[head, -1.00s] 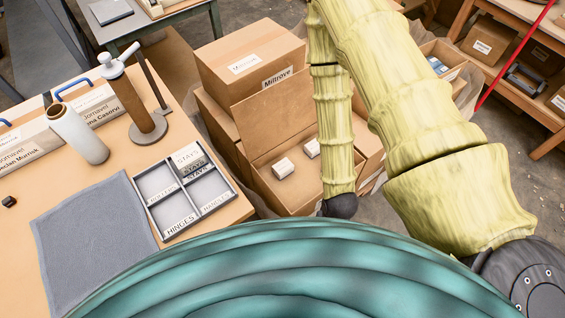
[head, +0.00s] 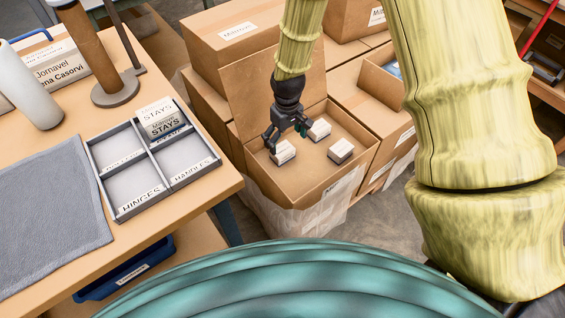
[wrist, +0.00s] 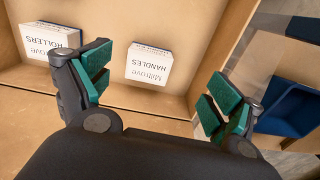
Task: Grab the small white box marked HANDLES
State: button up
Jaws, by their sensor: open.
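The small white box marked HANDLES (wrist: 149,64) lies in the open cardboard carton (wrist: 150,98), its label upside down in the wrist view. In the head view it appears to be the left white box (head: 283,152), just below my gripper (head: 286,134). My gripper (wrist: 163,85) is open and empty, its green-padded fingers spread to either side of the box in the wrist view, apart from it. A box marked ROLLERS (wrist: 50,42) lies to the left in the wrist view. The head view shows further small boxes (head: 319,129) (head: 341,152) in the carton.
The carton's raised flap and walls surround the boxes. Larger closed cartons (head: 238,32) stand behind. A workbench at left holds a grey divided tray (head: 119,213) with labelled compartments, one holding STAYS boxes. A blue bin (head: 127,274) sits below the bench.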

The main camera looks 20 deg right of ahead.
jog(key=shift+w+b, duration=0.7)
jog(key=shift+w, duration=0.65)
send_over(283, 149)
jog(key=f, duration=0.3)
jog(key=shift+s+f, duration=0.1)
jog(key=shift+s, duration=0.1)
jog(key=shift+n, duration=0.3)
jog(key=shift+w+f+b, duration=0.15)
jog(key=shift+f+b, duration=0.15)
jog(key=shift+f, duration=1.3)
jog(key=shift+w+f+b, duration=0.15)
jog(key=shift+f+b, duration=0.15)
jog(key=shift+f, duration=1.25)
jog(key=shift+c, duration=0.2)
jog(key=c, duration=1.3)
